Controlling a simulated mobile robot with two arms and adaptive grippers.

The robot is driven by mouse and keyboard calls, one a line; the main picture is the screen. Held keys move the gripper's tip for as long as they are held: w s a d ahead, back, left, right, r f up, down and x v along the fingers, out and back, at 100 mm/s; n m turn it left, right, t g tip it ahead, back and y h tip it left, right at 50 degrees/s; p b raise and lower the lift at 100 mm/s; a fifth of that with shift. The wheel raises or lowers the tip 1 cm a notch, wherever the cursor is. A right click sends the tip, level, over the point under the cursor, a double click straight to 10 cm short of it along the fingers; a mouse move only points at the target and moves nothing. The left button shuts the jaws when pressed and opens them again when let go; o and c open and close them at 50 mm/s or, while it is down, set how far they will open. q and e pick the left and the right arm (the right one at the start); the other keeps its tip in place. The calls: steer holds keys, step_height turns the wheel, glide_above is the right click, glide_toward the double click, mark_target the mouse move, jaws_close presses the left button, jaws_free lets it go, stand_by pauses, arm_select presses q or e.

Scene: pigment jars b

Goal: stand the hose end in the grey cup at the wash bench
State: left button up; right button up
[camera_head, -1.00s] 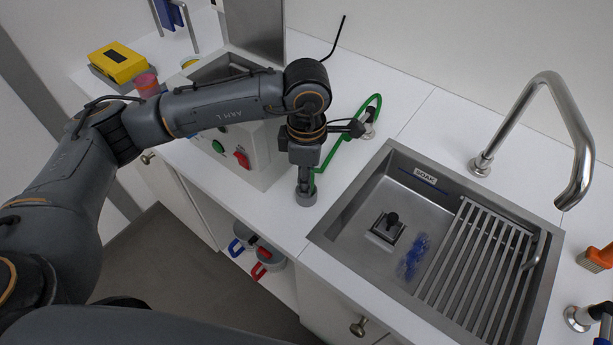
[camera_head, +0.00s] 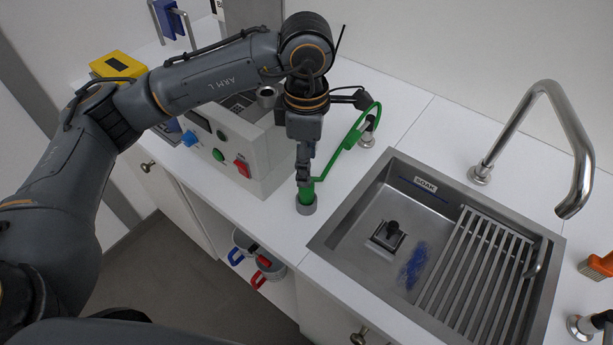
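My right gripper is not in view.
A steel sink (camera_head: 345,215) with a rack lies right of the cup, under a tall tap (camera_head: 540,100). A grey machine (camera_head: 262,150) with coloured controls stands to the left. Pots (camera_head: 268,268) sit on the shelf below. White counter around the cup is clear.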

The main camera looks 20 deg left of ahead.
arm_select(q)
step_height(320, 180, up, 4)
stand_by(0.7)
